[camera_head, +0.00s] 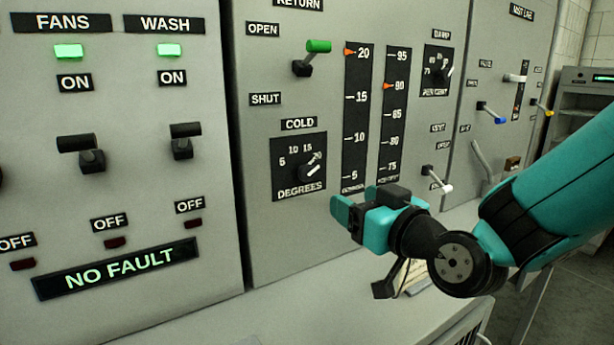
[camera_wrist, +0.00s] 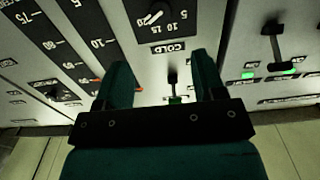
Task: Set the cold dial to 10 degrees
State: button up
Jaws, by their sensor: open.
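The cold dial (camera_head: 311,172) sits on a black plate marked 5, 10, 15, 20 and DEGREES, under the COLD label (camera_head: 299,124). Its white pointer is turned to the upper right, at about 20. The dial also shows upside down at the top of the wrist view (camera_wrist: 154,14). My gripper (camera_head: 352,204) is open and empty, to the lower right of the dial in the head view and apart from it. In the wrist view, the open teal fingers (camera_wrist: 163,72) show below the dial and the COLD label.
A green-tipped OPEN/SHUT lever (camera_head: 318,47) is above the dial. Two upright scales (camera_head: 356,120) are to its right, the left one with an orange marker at 20. A white-tipped lever (camera_head: 436,180) is near my arm. FANS and WASH switches (camera_head: 182,141) are on the left panel.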

aim_at(309, 176)
jog(key=p+x, duration=0.6)
jog(key=x, duration=0.9)
jog(key=shift+w+a, duration=0.15)
jog(key=shift+a, duration=0.1)
jog(key=shift+c, duration=0.4)
jog(key=c, duration=0.8)
jog(key=shift+c, duration=0.2)
